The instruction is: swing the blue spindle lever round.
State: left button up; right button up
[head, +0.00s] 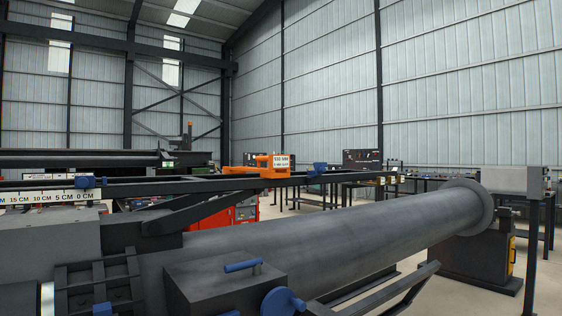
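A blue lever-like handle (242,266) sits on top of a dark grey box housing (200,282) at the lower middle, its bar lying roughly level. A round blue part (282,302) is on the right side of that housing, cut off by the bottom edge. I cannot tell for certain which blue part is the spindle lever. Neither of my grippers is in view.
A long grey cylinder (350,240) runs to a flanged end (468,208) at right. A dark beam carries an orange block (270,166) and blue clamps (317,169) (85,182). A dark rail (400,290) crosses the lower right. Open floor lies beyond.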

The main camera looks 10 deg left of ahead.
aim_at(255, 265)
jog(key=u, duration=0.3)
jog(key=k, duration=0.4)
jog(key=u, duration=1.45)
jog(key=i, duration=0.3)
jog(key=z, duration=0.75)
jog(key=i, duration=0.85)
jog(key=z, duration=0.85)
